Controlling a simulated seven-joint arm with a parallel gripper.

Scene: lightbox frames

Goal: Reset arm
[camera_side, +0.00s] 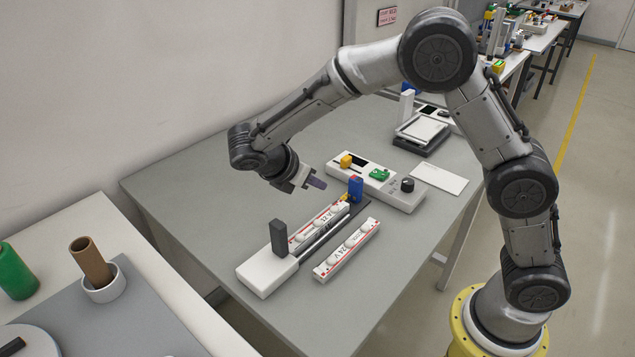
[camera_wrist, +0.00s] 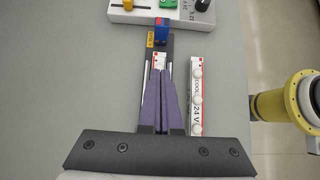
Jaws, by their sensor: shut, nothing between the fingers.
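My gripper (camera_side: 316,182) hangs above the grey table, at the end of my bent arm. Its purple fingers (camera_wrist: 161,100) are together with nothing between them. In the side view it is above and behind the white strips and apart from them. Below it lies a white fixture (camera_side: 267,275) with a dark upright block (camera_side: 278,238) and a blue block (camera_side: 355,188) at its far end. The blue block also shows beyond the fingers in the wrist view (camera_wrist: 161,33). The fingers hide part of the fixture there.
A white 24 V light strip (camera_side: 346,250) lies beside the fixture. A control box (camera_side: 375,183) with yellow, green and black controls stands behind. A white plate (camera_side: 438,178) and a scale-like device (camera_side: 422,132) are farther back. The table's left part (camera_side: 190,190) is clear.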

